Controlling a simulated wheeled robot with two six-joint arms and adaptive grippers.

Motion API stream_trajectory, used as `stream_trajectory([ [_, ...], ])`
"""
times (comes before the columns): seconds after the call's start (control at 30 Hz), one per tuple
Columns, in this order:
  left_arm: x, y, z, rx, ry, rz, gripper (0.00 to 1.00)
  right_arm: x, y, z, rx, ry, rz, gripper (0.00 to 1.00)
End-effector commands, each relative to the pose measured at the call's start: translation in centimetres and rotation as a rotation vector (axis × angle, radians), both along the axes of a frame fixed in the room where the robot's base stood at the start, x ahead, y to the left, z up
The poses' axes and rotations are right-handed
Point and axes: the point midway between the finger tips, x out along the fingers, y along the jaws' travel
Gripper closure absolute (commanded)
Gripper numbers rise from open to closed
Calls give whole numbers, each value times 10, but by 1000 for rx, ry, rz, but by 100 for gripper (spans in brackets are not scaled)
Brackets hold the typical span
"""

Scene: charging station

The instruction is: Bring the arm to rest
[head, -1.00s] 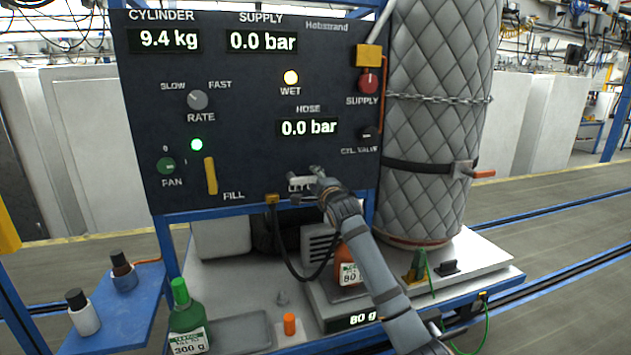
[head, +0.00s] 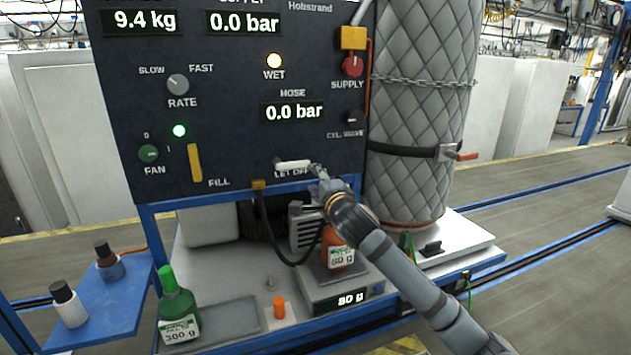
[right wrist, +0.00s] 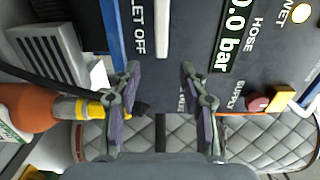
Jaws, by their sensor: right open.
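My right gripper (head: 316,180) is in front of the lower right of the dark control panel (head: 225,110), just right of and below the white LET OFF lever (head: 293,164). The right arm reaches up to it from the lower right. In the right wrist view the two fingers of the right gripper (right wrist: 160,70) stand apart, with nothing between them. My left gripper is not in view.
The quilted cylinder (head: 420,110) stands right of the panel. Below are an orange bottle (head: 338,247) on a scale (head: 335,292), a green bottle (head: 177,300), an orange cap (head: 279,308) and a grey tray (head: 225,322). Two small bottles stand on a blue shelf (head: 105,310).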

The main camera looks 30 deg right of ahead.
Motion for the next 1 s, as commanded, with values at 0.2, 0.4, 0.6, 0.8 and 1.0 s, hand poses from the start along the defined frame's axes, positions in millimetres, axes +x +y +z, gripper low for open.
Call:
stream_trajectory([
  [0.2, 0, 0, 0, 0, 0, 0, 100, 0, 0, 0, 0, 0, -1, 57],
  [0.4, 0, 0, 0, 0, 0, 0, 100, 0, 0, 0, 0, 0, -1, 57],
  [0.6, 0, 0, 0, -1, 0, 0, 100, -7, 13, -48, -114, 131, 8, 57],
  [0.8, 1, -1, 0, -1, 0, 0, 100, -70, 59, -198, -556, 592, 160, 57],
  [1.0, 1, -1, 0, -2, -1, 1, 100, -165, 98, -303, -962, 956, 494, 57],
])
